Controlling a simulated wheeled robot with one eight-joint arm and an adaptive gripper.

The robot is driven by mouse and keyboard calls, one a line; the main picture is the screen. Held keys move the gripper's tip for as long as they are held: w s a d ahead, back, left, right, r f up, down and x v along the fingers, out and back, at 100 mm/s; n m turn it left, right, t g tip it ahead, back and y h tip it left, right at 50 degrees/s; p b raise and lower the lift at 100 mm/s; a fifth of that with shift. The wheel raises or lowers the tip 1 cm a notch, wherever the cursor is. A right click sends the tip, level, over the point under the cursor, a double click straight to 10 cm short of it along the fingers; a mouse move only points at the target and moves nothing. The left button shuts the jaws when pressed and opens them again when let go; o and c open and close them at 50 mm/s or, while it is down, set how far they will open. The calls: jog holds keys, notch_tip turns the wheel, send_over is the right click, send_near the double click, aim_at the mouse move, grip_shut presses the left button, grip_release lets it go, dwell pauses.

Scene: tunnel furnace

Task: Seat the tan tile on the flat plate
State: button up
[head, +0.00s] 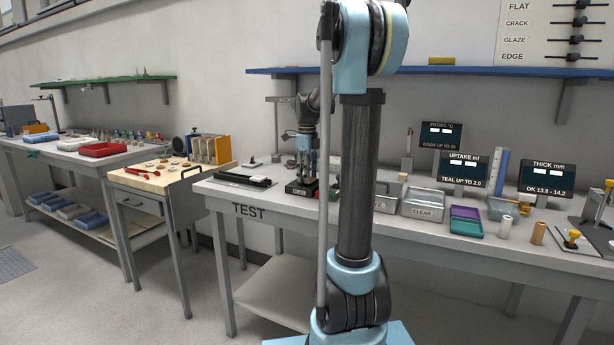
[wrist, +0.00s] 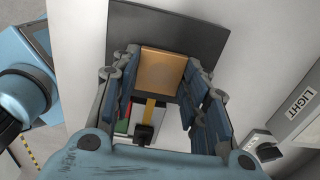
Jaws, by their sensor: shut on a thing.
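The tan tile (wrist: 162,72) is between the two dark-blue padded fingers of my gripper (wrist: 160,84) in the wrist view. The gripper is shut on it, and the tile's broad face shows. A dark, flat plate-like surface (wrist: 205,28) lies beyond the tile in the wrist view; I cannot tell whether the tile touches it. In the head view my gripper (head: 303,165) points down over the test bench, partly beside my arm column. The tile cannot be made out there.
The test bench (head: 225,191) carries a long black fixture (head: 243,180) at left. Metal bins (head: 427,203), a purple tray (head: 465,212) and a teal tray (head: 466,228) stand at right. A blue shelf (head: 270,71) hangs above. A sign reading LIGHT (wrist: 300,105) is at the wrist view's right.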

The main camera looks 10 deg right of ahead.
jog(key=shift+f, duration=0.35)
dwell(0.3)
jog(key=o, duration=1.1)
notch_tip(320, 180, up, 12)
jog(key=shift+f, duration=0.1)
jog(key=s+f+n+t, duration=0.1)
jog(key=s+f+n, duration=0.5)
jog(key=s, duration=0.4)
jog(key=s+f+n, duration=0.5)
jog(key=s+n, duration=0.2)
jog(key=s, duration=0.3)
jog(key=s+f+n+t, duration=0.1)
jog(key=s+f+n, duration=1.1)
jog(key=s+f, duration=0.2)
notch_tip(320, 180, down, 3)
jog(key=shift+s+r, duration=0.2)
jog(key=shift+s, duration=0.2)
